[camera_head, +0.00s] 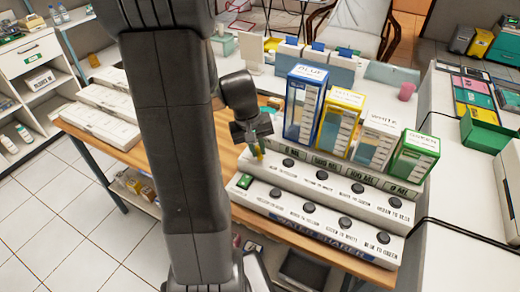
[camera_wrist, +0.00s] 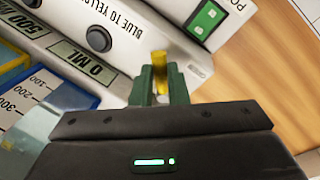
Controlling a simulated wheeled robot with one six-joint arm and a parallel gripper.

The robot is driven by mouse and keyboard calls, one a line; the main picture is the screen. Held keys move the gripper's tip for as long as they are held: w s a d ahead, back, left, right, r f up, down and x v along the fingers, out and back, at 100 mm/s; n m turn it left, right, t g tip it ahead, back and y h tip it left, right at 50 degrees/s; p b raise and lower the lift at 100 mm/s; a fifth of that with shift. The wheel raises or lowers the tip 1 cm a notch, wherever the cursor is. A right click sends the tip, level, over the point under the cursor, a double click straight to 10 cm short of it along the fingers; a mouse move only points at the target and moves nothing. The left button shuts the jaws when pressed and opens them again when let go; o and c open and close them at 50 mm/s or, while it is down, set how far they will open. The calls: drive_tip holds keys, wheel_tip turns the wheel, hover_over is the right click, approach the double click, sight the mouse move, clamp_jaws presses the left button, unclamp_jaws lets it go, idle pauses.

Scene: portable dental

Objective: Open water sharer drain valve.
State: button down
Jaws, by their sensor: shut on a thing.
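The water sharer (camera_head: 330,237) is a white stepped console on the wooden table, with rows of black knobs, small volume displays and blue, yellow, white and green graduated containers. My gripper (camera_head: 255,145) is at its upper left end, beside the blue container (camera_head: 303,105). In the wrist view, the green-grey fingers of my gripper (camera_wrist: 160,82) are shut on a small yellow handle (camera_wrist: 159,60) at the console's end, likely the drain valve. Its lower part is hidden between the fingers. The display nearest it reads 0 ML (camera_wrist: 84,66), beside a knob (camera_wrist: 99,39) labelled "BLUE TO YELLOW".
A green switch (camera_wrist: 207,19) sits on the console's lower step, near my gripper. White boxes (camera_head: 105,108) lie on the table at left. A white counter (camera_head: 455,190) with a green bin (camera_head: 487,130) stands at right. Bare wooden tabletop (camera_wrist: 262,75) shows beside the console's end.

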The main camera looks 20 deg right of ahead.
drive_tip(key=m, duration=0.1)
drive_tip(key=a+m+b, duration=0.1)
drive_tip(key=m, duration=0.1)
drive_tip(key=shift+w+a+m+g, duration=0.1)
drive_tip(key=shift+w+m+g, duration=0.2)
drive_tip(key=shift+w, duration=0.05)
drive_tip(key=shift+w+a+m+g+y, duration=0.1)
drive_tip(key=shift+w+a+m+y, duration=0.1)
drive_tip(key=shift+m, duration=0.5)
drive_tip(key=shift+w+a+m+g+y, duration=0.1)
drive_tip(key=shift+w+a+m, duration=0.05)
drive_tip(key=shift+m, duration=0.55)
drive_tip(key=shift+w+a+m+g+y, duration=0.1)
drive_tip(key=shift+w+a+m, duration=0.1)
drive_tip(key=shift+m, duration=0.5)
drive_tip(key=c, duration=1.4)
unclamp_jaws()
wheel_tip(320, 180, up, 14)
drive_tip(key=w+a, duration=0.1)
drive_tip(key=w, duration=0.1)
drive_tip(key=shift+a+f, duration=0.2)
drive_tip(key=shift+a, duration=0.1)
